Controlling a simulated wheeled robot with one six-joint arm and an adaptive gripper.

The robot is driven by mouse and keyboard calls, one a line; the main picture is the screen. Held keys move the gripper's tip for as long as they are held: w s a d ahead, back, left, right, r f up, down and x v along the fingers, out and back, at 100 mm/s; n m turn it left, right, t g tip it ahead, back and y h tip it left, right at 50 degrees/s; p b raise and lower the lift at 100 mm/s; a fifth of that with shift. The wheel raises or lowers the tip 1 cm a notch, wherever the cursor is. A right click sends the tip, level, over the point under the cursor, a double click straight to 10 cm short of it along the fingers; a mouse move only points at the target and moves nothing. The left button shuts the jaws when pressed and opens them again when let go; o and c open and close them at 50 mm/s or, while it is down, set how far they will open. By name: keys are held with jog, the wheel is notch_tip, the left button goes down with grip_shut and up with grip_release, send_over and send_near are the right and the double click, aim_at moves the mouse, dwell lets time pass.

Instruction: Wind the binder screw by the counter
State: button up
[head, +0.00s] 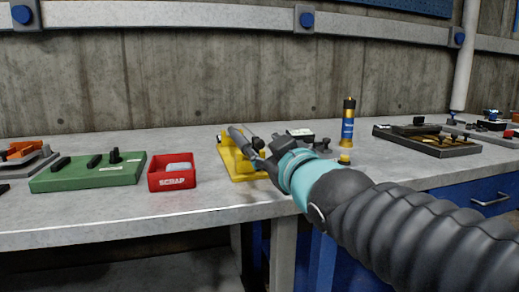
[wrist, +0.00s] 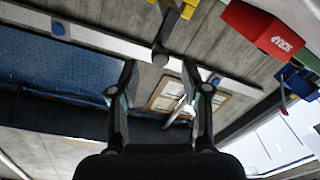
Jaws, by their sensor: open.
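A yellow stand (head: 236,164) with a grey bar on it sits on the counter (head: 215,196), left of centre in the head view. It is probably the binder, but its screw cannot be made out there. My gripper (head: 255,150) reaches over its right side and hides part of it. In the wrist view my gripper (wrist: 160,66) is open, its two fingers apart. A dark rod with a rounded end (wrist: 160,56) shows between the fingertips, below yellow parts (wrist: 187,8). I cannot tell whether it is the screw or whether the fingers touch it.
A red SCRAP bin (head: 172,174) stands left of the yellow stand, with a green block (head: 88,175) further left. A dark tray (head: 428,141) lies to the right. The counter's front strip is clear.

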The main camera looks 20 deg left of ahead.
aim_at(261, 144)
jog(key=shift+x, duration=2.2)
grip_shut()
